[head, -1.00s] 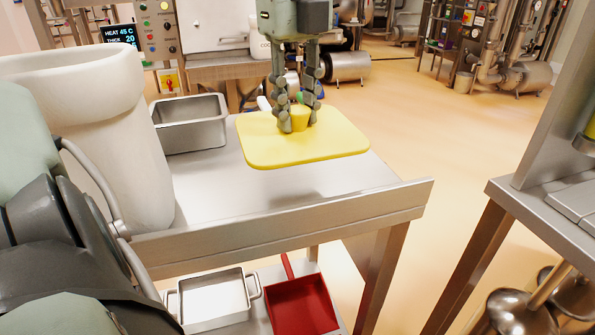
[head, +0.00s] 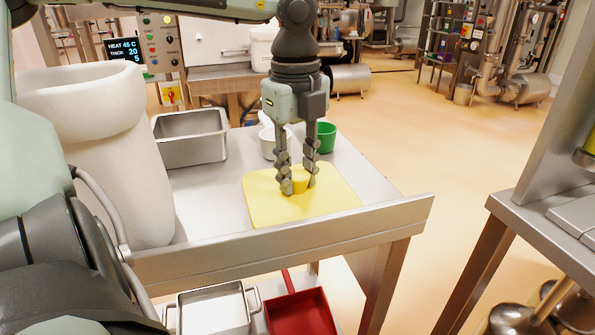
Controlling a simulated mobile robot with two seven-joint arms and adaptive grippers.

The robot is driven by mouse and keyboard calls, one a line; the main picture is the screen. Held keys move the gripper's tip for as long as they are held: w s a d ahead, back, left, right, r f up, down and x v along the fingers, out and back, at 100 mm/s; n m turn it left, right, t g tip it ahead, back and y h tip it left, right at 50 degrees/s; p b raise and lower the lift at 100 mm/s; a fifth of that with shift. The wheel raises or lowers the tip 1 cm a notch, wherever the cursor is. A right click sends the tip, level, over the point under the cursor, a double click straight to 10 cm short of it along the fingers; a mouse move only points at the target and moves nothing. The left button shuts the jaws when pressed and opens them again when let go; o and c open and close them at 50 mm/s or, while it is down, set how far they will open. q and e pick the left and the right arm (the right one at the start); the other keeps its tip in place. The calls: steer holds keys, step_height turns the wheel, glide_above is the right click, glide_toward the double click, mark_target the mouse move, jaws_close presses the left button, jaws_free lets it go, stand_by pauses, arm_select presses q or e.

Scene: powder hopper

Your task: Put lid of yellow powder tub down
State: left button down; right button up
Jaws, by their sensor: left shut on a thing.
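The yellow lid (head: 265,203) is a flat square with rounded corners and a yellow knob (head: 300,181) in its middle. It lies flat on, or very close to, the steel table top (head: 205,205), near the raised front rail; the rail hides its near edge. My left gripper (head: 298,187) points down from above and is shut on the lid's knob, one finger on each side. The yellow powder tub itself does not show clearly. My right gripper is not in view.
A steel pan (head: 190,138) and a large white sack (head: 95,150) stand to the left. A white cup (head: 268,143) and a green cup (head: 326,137) stand behind the lid. A red dustpan (head: 300,313) and small steel tray (head: 212,308) sit on the lower shelf.

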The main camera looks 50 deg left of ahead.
mark_target(296, 173)
arm_select(q)
steer(key=shift+f, duration=0.1)
steer(key=c, duration=1.5)
jaws_free()
steer(key=shift+c, duration=0.2)
steer(key=o, duration=0.3)
steer(key=shift+o, duration=0.2)
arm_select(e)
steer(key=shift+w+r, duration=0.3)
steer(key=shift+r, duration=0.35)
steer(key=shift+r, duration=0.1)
arm_select(q)
steer(key=shift+r, duration=0.3)
step_height(296, 173, up, 12)
steer(key=shift+s, duration=0.15)
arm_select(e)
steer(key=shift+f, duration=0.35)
arm_select(q)
steer(key=shift+f, duration=0.15)
